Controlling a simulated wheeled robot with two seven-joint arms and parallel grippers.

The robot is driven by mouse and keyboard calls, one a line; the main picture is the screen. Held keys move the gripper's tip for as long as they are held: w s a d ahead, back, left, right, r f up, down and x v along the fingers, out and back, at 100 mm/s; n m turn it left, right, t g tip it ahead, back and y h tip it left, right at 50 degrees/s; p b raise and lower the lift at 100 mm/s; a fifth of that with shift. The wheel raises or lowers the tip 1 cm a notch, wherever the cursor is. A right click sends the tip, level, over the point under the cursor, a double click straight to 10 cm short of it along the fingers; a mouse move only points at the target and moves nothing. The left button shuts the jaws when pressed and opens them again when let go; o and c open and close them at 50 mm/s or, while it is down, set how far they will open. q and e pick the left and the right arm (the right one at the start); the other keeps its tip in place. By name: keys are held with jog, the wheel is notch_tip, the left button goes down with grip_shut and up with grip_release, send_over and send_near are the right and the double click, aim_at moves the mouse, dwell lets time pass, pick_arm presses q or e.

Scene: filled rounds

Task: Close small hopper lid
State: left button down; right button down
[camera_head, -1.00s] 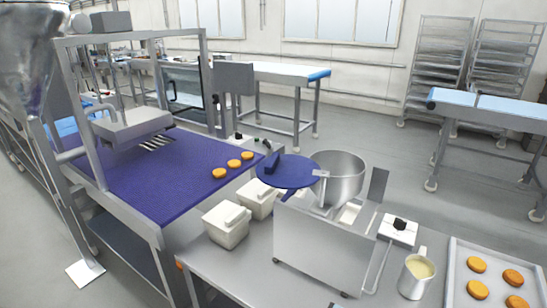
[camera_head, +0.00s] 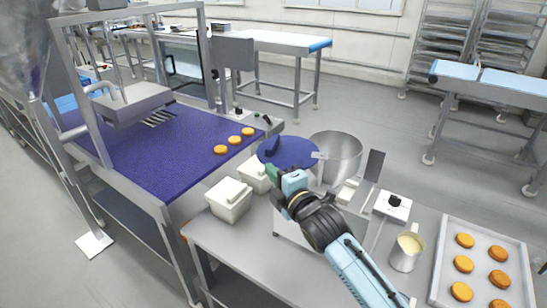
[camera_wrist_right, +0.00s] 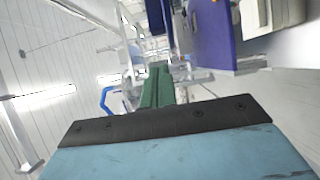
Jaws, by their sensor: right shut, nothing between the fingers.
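The small hopper (camera_head: 338,150) is a steel bowl on a grey machine on the front table. Its round blue lid (camera_head: 296,150) is swung out to the left of the bowl, leaving the bowl's mouth uncovered. A dark handle block (camera_head: 271,146) stands on the lid's left part. My right gripper (camera_head: 271,173) is at the lid's near left edge, with green fingers shut and empty. Whether it touches the lid cannot be told. The green fingers also show in the right wrist view (camera_wrist_right: 157,86). My left gripper is not in view.
Two white lidded tubs (camera_head: 228,202) stand left of my right gripper. A purple conveyor belt (camera_head: 150,165) carries orange rounds. A jug (camera_head: 406,252), a small control box (camera_head: 393,205) and a tray (camera_head: 446,278) of rounds are on the right. An upright grey plate (camera_head: 374,166) stands beside the bowl.

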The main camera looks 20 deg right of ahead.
aim_at(266, 152)
jog(key=shift+w+d+p, duration=0.15)
jog(key=shift+w+d, duration=0.15)
jog(key=shift+w, duration=0.6)
jog(key=shift+w+d+p, duration=0.2)
jog(key=shift+w+d, duration=0.1)
jog(key=shift+w, duration=0.55)
jog(key=shift+w+d+p, duration=0.15)
jog(key=shift+w+d, duration=0.15)
jog(key=shift+w, duration=0.6)
